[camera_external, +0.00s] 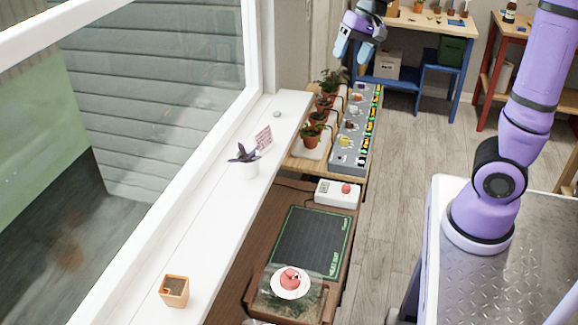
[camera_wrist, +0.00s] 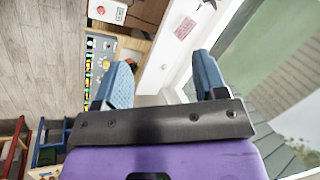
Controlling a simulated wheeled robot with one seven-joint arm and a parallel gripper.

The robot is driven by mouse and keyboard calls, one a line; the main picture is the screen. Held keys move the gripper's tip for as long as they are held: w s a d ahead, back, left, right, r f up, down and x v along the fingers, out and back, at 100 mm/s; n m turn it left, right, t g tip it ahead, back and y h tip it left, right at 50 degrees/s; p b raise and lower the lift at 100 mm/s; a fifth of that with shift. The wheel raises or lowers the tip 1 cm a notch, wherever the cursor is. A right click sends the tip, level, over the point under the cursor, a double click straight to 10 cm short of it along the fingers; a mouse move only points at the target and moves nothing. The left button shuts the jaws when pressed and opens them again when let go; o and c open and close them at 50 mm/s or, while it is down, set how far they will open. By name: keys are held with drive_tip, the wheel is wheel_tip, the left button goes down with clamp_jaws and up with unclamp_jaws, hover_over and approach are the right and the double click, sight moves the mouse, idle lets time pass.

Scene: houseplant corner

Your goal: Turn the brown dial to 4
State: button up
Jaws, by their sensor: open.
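A long grey control panel (camera_external: 350,148) lies on a wooden bench beside the window sill. It carries a row of small dials in several colours, with green, yellow and black markings along its right edge. The dials are too small for me to tell surely which is the brown one or what number it points at. The panel also shows in the wrist view (camera_wrist: 103,45), partly hidden behind one finger. My gripper (camera_external: 354,50) is open and empty, with blue fingers, in the air near the panel's far end. Both fingers show apart in the wrist view (camera_wrist: 162,72).
Potted plants (camera_external: 312,134) stand along the panel's left side, with dark tubes arching near them. Floor right of the bench is clear.

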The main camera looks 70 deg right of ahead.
drive_tip(key=w+d+f+m, duration=0.5)
drive_tip(key=w+d, duration=0.1)
drive_tip(key=d, duration=0.5)
drive_tip(key=m+g+h, duration=0.2)
drive_tip(key=m+g, duration=0.1)
drive_tip(key=m, duration=1)
hover_over(350, 122)
wheel_tip(350, 122, down, 35)
wheel_tip(350, 122, down, 11)
drive_tip(key=shift+a+r, duration=0.1)
drive_tip(key=shift+r, duration=0.1)
drive_tip(key=c, duration=0.9)
